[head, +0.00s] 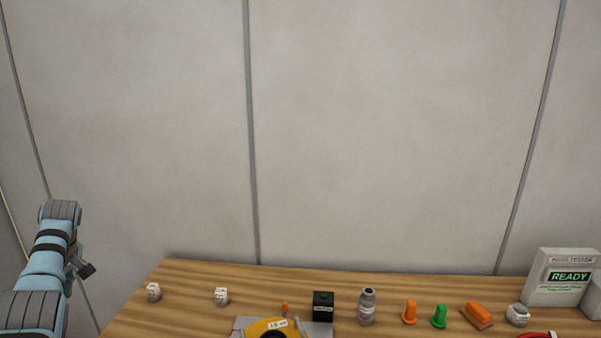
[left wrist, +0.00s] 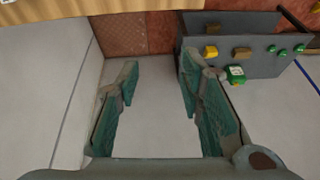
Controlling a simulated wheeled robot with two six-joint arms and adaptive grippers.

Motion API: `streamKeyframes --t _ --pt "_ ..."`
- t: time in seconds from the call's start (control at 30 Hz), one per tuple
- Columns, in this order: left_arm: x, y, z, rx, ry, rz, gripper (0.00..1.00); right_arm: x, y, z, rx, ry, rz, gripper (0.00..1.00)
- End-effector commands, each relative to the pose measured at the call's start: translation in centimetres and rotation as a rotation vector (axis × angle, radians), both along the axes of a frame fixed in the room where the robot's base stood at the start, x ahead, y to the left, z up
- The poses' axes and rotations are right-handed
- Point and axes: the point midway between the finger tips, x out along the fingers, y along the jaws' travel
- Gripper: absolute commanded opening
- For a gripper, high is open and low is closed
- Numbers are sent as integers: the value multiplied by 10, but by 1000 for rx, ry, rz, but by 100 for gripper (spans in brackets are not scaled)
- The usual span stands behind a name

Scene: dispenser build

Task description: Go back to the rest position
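My left arm comes in at the left of the head view, with the dark tip of my left gripper (head: 82,268) beside the table's left end, clear of the tabletop. In the left wrist view, the two green-padded fingers of my left gripper (left wrist: 160,75) stand wide apart with only pale floor between them, so it is open and empty. My right gripper is in neither view.
The wooden table (head: 190,272) holds two white blocks at left, a yellow round part (head: 262,325), a black box (head: 323,305), a grey bottle (head: 367,308), orange and green pieces, and a READY display unit (head: 562,277). A grey bin (left wrist: 250,62) shows in the wrist view.

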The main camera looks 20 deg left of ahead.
Motion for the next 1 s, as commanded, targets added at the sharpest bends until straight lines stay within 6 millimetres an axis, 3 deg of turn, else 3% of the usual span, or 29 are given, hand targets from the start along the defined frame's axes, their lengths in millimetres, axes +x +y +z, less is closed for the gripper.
streamKeyframes --t 0.1,0.3,0.43,0.57,0.7,0.77,0.87,1.0 --pt "-21 37 -57 147 167 -233 35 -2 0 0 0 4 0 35" --pt "-71 86 -142 341 501 -752 35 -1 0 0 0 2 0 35" --pt "-111 100 -188 405 714 -1125 35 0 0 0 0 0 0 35" --pt "-157 98 -225 418 891 -1487 35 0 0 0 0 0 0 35" --pt "-204 78 -261 397 993 -1824 35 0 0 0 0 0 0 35" --pt "-208 55 -288 363 937 -1817 35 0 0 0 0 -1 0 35" --pt "-221 16 -330 299 863 -1823 35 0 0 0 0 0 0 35" --pt "-240 -56 -392 197 740 -1831 35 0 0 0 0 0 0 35"
